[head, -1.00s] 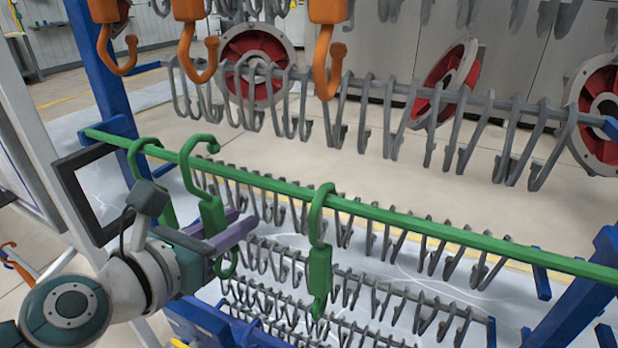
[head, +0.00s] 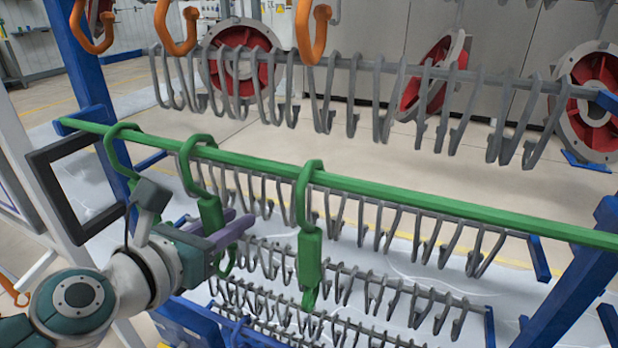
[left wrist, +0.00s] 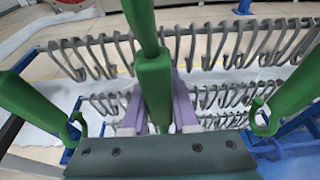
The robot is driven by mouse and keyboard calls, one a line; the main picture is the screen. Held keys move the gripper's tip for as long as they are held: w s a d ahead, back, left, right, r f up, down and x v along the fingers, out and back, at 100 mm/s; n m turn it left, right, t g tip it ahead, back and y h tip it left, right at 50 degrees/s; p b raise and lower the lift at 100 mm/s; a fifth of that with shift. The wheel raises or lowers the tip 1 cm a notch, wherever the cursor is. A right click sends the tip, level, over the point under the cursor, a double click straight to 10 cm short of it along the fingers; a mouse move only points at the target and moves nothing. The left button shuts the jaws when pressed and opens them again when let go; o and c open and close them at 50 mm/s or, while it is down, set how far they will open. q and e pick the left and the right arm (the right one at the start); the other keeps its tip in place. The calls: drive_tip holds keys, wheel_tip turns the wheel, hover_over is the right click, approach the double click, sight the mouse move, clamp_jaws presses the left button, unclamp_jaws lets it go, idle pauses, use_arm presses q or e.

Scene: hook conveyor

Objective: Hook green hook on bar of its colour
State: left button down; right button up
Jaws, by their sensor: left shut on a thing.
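The green bar (head: 420,200) runs across the head view, sloping down to the right. My left gripper (head: 232,234) is shut on the middle green hook (head: 210,213), which also shows upright between the purple fingers in the left wrist view (left wrist: 154,85). Its curved top reaches over the bar, with the top of the curve a little above it. I cannot tell whether it rests on the bar. A left green hook (head: 121,160) and a right green hook (head: 309,255) hang on the bar on either side. My right gripper is not in view.
A grey rail with several grey hooks (head: 440,75) runs behind and above, with orange hooks (head: 312,35) above it. More grey hook rows (head: 400,225) lie below. Blue posts (head: 85,70) flank the rack. The bar's right half is free of green hooks.

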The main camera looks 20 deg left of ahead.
use_arm(q)
drive_tip(key=c, duration=0.6)
unclamp_jaws()
